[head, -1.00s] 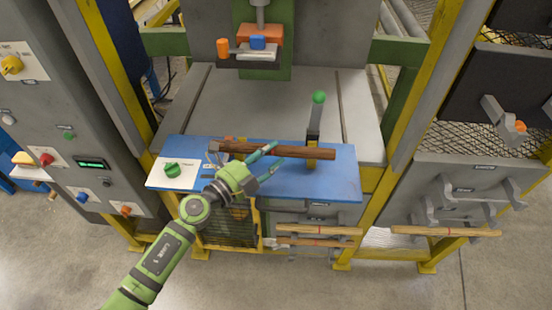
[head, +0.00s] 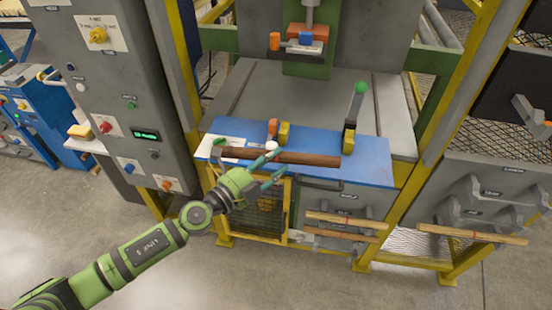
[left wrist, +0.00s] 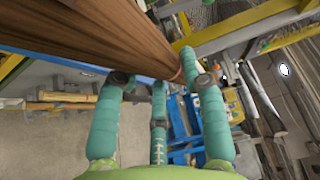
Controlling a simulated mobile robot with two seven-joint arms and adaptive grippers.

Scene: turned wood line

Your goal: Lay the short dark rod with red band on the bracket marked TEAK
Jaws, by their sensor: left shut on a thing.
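My left gripper (head: 277,164) is shut around a dark brown rod (head: 312,159), near the middle of its length. The rod lies nearly level across the front part of the blue board. In the left wrist view the rod (left wrist: 95,30) runs between the teal fingers, with a thin reddish ring near its far end. Grey brackets stick out of the panel at the right; the upper one (head: 490,187) and the one below it (head: 468,211) look empty. Their labels are too small to read surely, so I cannot tell which says TEAK. My right gripper is not in view.
The blue board (head: 372,172) carries yellow blocks (head: 349,141) and a green-knobbed lever (head: 361,88). A yellow post (head: 408,190) stands between the board and the right panel. A control cabinet (head: 120,60) stands left.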

